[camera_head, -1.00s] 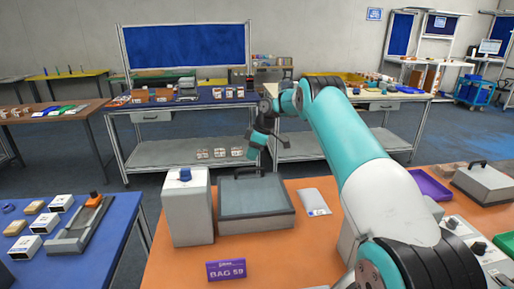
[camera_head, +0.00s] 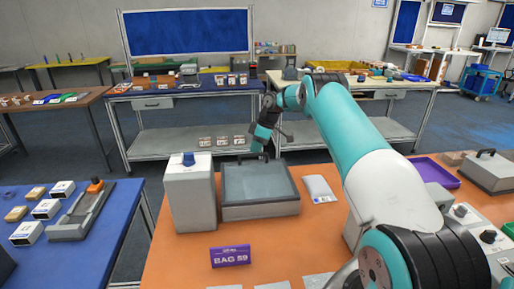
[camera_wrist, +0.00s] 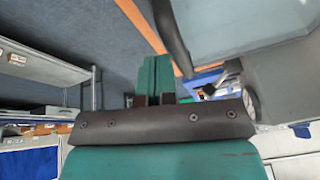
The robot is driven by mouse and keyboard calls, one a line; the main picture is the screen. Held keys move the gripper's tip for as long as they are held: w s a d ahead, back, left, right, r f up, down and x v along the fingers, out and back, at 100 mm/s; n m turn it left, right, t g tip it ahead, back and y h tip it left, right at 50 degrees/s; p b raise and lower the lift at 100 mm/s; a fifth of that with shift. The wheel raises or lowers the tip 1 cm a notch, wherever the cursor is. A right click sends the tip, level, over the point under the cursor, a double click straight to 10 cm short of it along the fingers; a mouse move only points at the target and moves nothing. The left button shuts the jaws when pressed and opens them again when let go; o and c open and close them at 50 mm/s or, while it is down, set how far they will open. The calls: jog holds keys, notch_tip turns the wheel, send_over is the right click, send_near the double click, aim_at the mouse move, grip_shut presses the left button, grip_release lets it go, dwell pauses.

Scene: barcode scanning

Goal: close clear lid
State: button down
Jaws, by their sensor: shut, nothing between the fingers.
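The grey box (camera_head: 262,211) with the clear lid (camera_head: 257,182) stands on the orange table in the head view. The lid appears to lie about flat across its top, with a dark handle at the far edge; a small gap cannot be ruled out. My gripper (camera_head: 261,146) is just behind that far edge, close to the handle. In the wrist view my gripper (camera_wrist: 156,72) has its teal fingers shut and empty. A dark curved handle (camera_wrist: 172,38) and a grey panel (camera_wrist: 245,35) are close beside them. Whether the fingers touch anything is unclear.
A white case (camera_head: 190,195) with a blue knob stands directly left of the box. A pale pouch (camera_head: 319,189) lies to its right, and a purple BAG sign (camera_head: 230,256) stands in front. A purple tray (camera_head: 435,172) and another handled box (camera_head: 490,172) are at right.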

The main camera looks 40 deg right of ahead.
jog(key=p+v, duration=1)
jog(key=v, duration=0.7)
jog(key=shift+r+p, duration=0.2)
jog(key=shift+p, duration=0.1)
